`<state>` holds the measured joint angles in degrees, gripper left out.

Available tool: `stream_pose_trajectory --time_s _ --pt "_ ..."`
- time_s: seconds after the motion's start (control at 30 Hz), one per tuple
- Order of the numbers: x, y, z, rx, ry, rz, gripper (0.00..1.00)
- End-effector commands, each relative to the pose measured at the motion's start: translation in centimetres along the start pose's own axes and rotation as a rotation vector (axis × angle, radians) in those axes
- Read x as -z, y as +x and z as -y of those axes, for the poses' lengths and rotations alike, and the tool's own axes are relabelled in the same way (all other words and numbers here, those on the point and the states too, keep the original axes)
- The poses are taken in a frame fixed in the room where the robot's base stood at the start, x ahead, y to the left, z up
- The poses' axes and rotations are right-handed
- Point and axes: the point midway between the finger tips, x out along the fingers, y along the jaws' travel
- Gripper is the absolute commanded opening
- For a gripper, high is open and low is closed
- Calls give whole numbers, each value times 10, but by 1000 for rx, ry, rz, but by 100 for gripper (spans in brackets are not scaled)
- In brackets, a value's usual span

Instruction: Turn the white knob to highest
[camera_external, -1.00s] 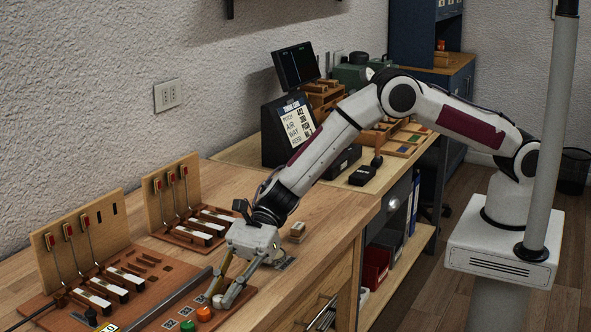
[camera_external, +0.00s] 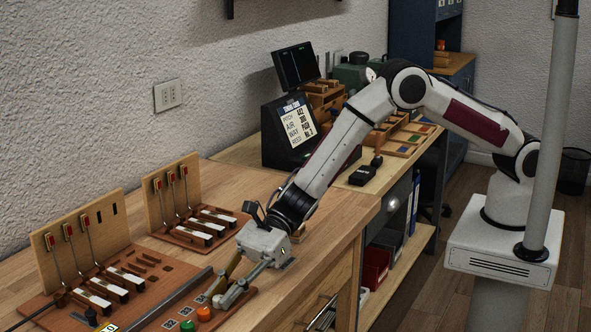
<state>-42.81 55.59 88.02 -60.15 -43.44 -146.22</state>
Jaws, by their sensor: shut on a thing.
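The white knob (camera_external: 217,300) is on the brown board at the bottom of the view, just right of an orange knob (camera_external: 205,314) and a green knob (camera_external: 187,326). My gripper (camera_external: 221,295) reaches down and left to the white knob, with its fingers shut on it. The fingers hide most of the knob, so its pointer or setting cannot be read.
Two piano action models with upright wooden backs (camera_external: 75,238) (camera_external: 175,190) stand left of my gripper. A dark rail (camera_external: 165,296) runs beside the knobs. A display sign (camera_external: 298,125) stands further back. Bare bench top (camera_external: 320,225) lies to the right.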

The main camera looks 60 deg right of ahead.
Motion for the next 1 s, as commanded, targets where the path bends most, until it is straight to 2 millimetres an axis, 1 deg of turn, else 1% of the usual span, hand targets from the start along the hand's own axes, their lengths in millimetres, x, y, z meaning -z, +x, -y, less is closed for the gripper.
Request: stream_pose_trajectory --time_s 0.03,0.07,0.1,0.47,0.67,0.87,1.0 --pt "-4 -1 0 -1 -2 7 0" --pt "-4 -1 0 -1 -2 7 25" --pt "-4 -1 0 -1 -2 6 34" --pt "0 -1 0 -1 0 1 34" --pt "0 -6 1 0 0 0 34" --pt "0 -20 1 0 2 -1 34" --pt "0 -35 1 1 0 0 34"
